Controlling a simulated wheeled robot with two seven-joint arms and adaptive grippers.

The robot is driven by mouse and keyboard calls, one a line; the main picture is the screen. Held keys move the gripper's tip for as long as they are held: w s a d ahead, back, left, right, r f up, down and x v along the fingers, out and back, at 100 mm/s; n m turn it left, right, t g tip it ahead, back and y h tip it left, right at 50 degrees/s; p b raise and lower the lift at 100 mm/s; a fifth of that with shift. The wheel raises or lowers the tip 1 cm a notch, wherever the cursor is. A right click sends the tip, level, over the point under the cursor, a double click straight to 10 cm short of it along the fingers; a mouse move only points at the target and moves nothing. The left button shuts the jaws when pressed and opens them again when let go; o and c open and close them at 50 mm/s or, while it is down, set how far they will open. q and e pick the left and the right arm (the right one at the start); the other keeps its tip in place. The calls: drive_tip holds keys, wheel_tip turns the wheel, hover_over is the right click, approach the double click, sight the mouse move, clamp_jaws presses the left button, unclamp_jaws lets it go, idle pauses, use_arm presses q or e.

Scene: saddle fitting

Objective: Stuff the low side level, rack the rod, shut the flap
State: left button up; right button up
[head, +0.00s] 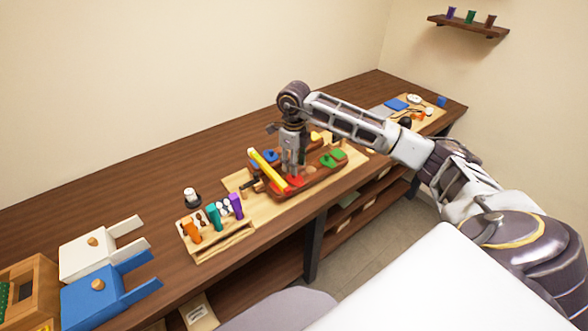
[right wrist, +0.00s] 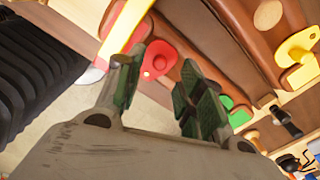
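A brown saddle form (head: 318,180) stands on a light board at the middle of the bench. A yellow bar (head: 262,165), perhaps the rod, lies slantwise across its left part; it also shows in the right wrist view (right wrist: 124,30), with a pale end. A red flap-like piece with a knob (right wrist: 158,60) lies on the near side. Green pieces (head: 333,159) and a blue piece (head: 264,156) are also on the form. My right gripper (head: 291,172) points down over the red piece, fingers apart, apparently empty. Contact is unclear. My left gripper is out of view.
A wooden tray (head: 226,246) with orange, teal and purple blocks stands left of the board. A black-and-white pot (head: 192,198) stands behind it. White (head: 85,259) and blue (head: 88,302) boxes are farther left. Another board with small items (head: 431,115) is at the far right.

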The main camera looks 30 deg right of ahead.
sight(296, 177)
wheel_tip(296, 177, down, 2)
drive_tip(key=shift+f, duration=0.75)
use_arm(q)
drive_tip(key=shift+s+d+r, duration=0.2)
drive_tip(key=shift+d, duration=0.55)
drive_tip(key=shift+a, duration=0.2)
use_arm(e)
drive_tip(key=shift+c, duration=0.5)
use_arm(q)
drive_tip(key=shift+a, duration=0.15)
use_arm(e)
clamp_jaws()
